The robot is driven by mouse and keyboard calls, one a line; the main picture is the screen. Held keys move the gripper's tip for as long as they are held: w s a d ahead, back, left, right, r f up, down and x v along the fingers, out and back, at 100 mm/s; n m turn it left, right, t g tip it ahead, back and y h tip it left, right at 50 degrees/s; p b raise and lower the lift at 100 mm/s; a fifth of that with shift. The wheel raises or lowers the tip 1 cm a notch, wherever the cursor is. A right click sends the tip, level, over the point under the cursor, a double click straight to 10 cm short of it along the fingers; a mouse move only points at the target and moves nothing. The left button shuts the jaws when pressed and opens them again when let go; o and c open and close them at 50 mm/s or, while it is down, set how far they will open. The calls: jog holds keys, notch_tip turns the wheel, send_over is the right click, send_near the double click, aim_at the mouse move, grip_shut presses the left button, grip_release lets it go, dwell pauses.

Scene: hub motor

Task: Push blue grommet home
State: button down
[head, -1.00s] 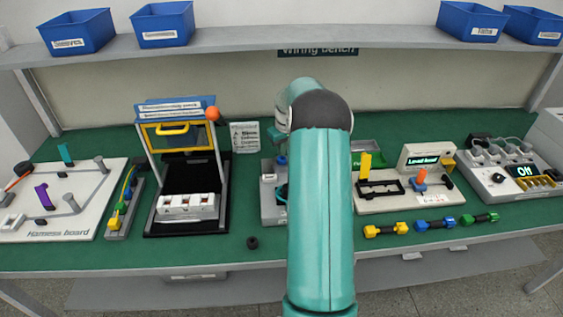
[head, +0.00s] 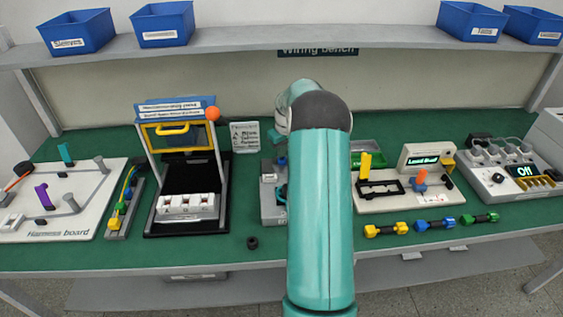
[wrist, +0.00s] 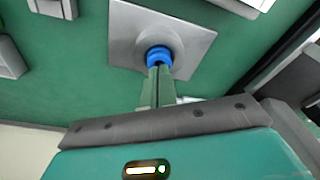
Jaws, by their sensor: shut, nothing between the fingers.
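The blue grommet (wrist: 158,55) sits in the middle of a square grey plate (wrist: 195,45) in the wrist view. My gripper (wrist: 158,70) is shut, its two green fingers together, with the tips at the near side of the grommet. The tips seem to touch it, and they cover its near part. I cannot tell how deep the grommet sits. In the head view my arm stands in front of the grey fixture (head: 269,195) and hides much of it, along with my fingertips.
A black ring (head: 252,242) lies on the green bench in front. A framed station with a yellow handle (head: 172,129) stands to the left, and the harness board (head: 85,220) farther left. To the right are a lead test unit (head: 420,160) and several coloured connectors (head: 435,224).

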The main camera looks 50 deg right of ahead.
jog(key=shift+f, duration=0.65)
jog(key=shift+r, duration=3.6)
